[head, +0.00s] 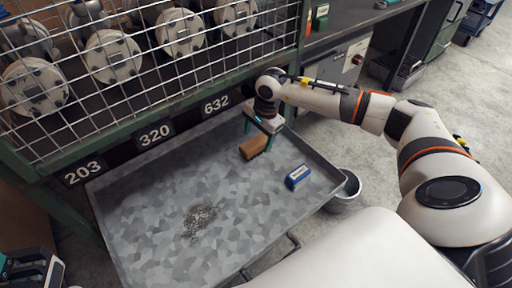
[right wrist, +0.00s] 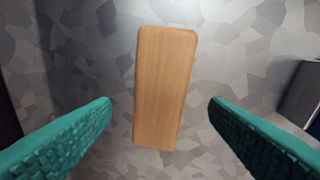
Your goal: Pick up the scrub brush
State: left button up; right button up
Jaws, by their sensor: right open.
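The scrub brush shows as a brown wooden block (head: 253,147) lying in the grey metal tray (head: 140,245), near its back edge. In the right wrist view its plain wooden top (right wrist: 165,88) faces me, and any bristles are hidden. My right gripper (head: 259,136) is open above the brush. Its two teal fingers stand on either side of the brush with a gap on both sides, and nothing is between them in grip. My left gripper (head: 30,268) shows only in part at the bottom left corner, away from the tray.
A blue box (head: 298,176) lies in the tray right of the brush. Dark shavings (head: 199,220) lie toward the front. A wire cage (head: 150,70) with flanged parts stands behind, above number plates. A grey bucket (head: 345,190) stands beyond the tray's right edge.

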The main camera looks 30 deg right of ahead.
aim_at(258, 142)
jog(key=f, duration=0.1)
jog(key=f+b, duration=0.1)
jog(key=f, duration=0.2)
jog(key=shift+w, duration=0.25)
jog(key=shift+r, duration=0.1)
jog(key=c, duration=1.2)
